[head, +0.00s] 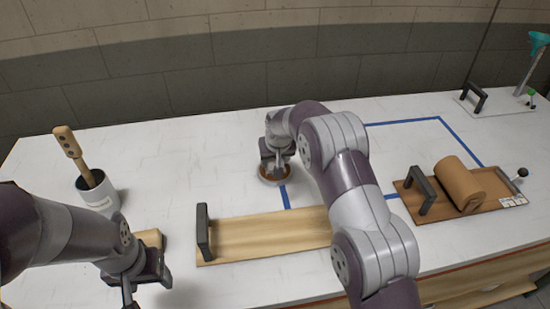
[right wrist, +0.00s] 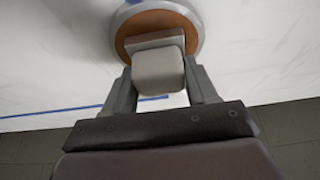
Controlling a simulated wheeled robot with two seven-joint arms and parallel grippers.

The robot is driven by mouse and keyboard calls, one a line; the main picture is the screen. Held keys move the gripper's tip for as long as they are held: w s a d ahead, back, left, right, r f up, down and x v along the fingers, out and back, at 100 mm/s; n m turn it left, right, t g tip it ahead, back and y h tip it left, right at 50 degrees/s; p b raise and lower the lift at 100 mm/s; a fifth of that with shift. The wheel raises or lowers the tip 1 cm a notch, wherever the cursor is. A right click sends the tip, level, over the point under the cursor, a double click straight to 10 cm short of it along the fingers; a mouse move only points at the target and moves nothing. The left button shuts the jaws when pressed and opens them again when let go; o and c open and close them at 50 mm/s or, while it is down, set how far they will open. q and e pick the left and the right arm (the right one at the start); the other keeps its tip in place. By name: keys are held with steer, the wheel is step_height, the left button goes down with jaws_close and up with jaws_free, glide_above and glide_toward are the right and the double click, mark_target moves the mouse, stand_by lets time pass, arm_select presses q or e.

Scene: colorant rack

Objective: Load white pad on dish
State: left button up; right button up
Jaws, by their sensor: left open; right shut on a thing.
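The white pad (right wrist: 158,68) is a pale block between the fingers of my right gripper (right wrist: 160,85) in the right wrist view. My right gripper (head: 276,160) is shut on it in the head view, where the pad is mostly hidden. The dish (head: 272,180) is small and round with a brown-orange inside and stands directly below that gripper. The dish also shows behind the pad in the right wrist view (right wrist: 192,18); I cannot tell whether the pad touches it. My left gripper (head: 130,288) is open and empty at the lower left, partly cut off by the frame's edge.
A wooden board (head: 262,240) with a black handle lies in front of the dish. A brown roll (head: 459,184) lies on another handled board at right. A cup (head: 98,195) holding a wooden-handled tool stands at left.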

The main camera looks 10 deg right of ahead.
stand_by(0.5)
step_height(320, 180, up, 7)
steer(key=p, duration=0.5)
steer(key=shift+f, duration=0.1)
stand_by(0.5)
